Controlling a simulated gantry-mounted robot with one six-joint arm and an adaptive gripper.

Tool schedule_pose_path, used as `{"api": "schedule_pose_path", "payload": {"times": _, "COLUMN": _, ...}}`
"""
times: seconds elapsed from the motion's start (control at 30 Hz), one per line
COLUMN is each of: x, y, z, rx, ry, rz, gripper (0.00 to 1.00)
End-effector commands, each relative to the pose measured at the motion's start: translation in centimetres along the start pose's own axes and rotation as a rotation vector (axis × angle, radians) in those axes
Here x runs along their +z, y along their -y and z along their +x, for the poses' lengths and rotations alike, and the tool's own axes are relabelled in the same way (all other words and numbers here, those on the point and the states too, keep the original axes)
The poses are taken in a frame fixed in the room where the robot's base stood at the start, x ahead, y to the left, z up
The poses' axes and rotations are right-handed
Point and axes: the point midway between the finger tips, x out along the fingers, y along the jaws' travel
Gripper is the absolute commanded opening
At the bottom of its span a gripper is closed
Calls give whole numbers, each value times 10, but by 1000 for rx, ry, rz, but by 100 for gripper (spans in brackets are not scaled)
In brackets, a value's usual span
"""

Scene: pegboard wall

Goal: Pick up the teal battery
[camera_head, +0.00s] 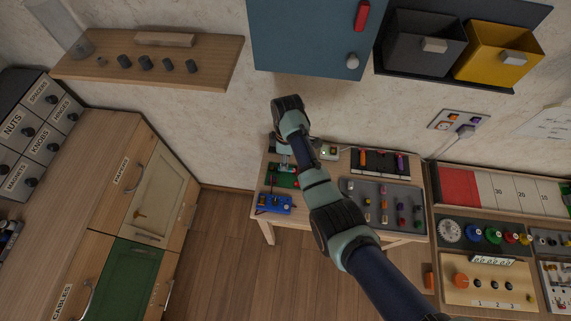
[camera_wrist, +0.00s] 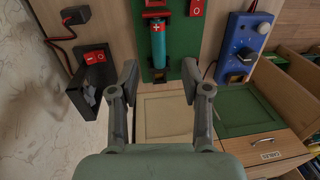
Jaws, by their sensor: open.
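The teal battery (camera_wrist: 158,48) shows in the wrist view, at the upper middle. It has an orange-red end with a plus mark and lies along a dark green board (camera_wrist: 143,45) in a red-ended holder. My gripper (camera_wrist: 158,75) is open and empty, its two fingers on either side of the battery's lower end in the picture, apart from it. In the head view my gripper (camera_head: 284,162) is over the left part of the small table, above the green board (camera_head: 285,180). The battery is too small to make out there.
A blue box with a knob (camera_wrist: 242,42) stands right of the board, and a black box with a red switch (camera_wrist: 93,70) stands left. On the small table are a grey tray of coloured pieces (camera_head: 383,205) and a dark rack (camera_head: 380,162). A blue cabinet (camera_head: 310,40) hangs above.

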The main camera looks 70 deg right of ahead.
Motion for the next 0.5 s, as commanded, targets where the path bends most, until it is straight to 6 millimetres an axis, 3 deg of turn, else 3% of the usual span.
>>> {"api": "schedule_pose_path", "payload": {"times": 0.3, "x": 6, "y": 0, "z": 47, "rx": 0, "ry": 0, "rz": 1, "gripper": 48}}
{"api": "schedule_pose_path", "payload": {"times": 0.5, "x": 6, "y": 0, "z": 50, "rx": 1, "ry": 0, "rz": 0, "gripper": 48}}
